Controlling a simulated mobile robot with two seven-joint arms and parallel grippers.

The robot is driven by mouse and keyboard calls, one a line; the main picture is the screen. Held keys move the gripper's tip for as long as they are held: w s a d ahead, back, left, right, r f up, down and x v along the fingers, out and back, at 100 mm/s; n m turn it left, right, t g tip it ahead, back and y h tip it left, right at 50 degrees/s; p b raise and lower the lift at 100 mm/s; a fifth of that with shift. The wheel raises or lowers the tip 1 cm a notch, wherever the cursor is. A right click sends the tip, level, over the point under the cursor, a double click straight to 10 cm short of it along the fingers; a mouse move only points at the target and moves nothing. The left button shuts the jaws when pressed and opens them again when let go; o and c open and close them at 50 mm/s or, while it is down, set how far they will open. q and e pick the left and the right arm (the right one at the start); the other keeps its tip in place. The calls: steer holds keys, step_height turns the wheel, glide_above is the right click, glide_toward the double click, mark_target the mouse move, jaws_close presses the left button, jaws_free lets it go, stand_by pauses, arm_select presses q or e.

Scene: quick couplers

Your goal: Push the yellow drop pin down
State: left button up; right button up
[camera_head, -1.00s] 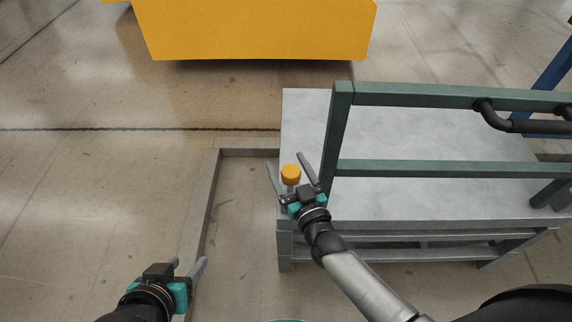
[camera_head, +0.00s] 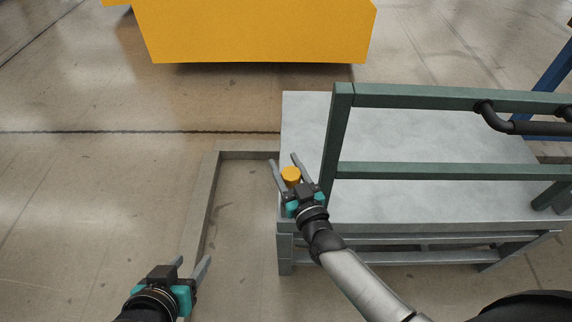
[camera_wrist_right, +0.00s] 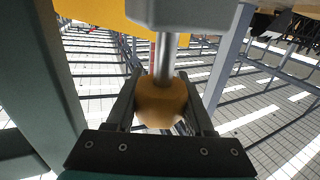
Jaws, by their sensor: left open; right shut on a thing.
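The yellow drop pin (camera_head: 291,174) has a round yellow knob and stands at the left edge of the grey table. In the right wrist view its knob (camera_wrist_right: 161,101) sits between the fingers, with a grey metal shaft (camera_wrist_right: 165,58) running from it to a grey block. My right gripper (camera_head: 285,167) is shut on the knob, one finger on each side. It also shows in the right wrist view (camera_wrist_right: 160,105). My left gripper (camera_head: 191,266) is open and empty, low at the left, well away from the pin.
The grey table (camera_head: 430,190) carries a green frame (camera_head: 340,135) whose post stands just right of the pin. A black handle (camera_head: 510,122) is on the frame. A large yellow body (camera_head: 255,30) stands at the back.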

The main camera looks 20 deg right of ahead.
jaws_close()
stand_by(0.4)
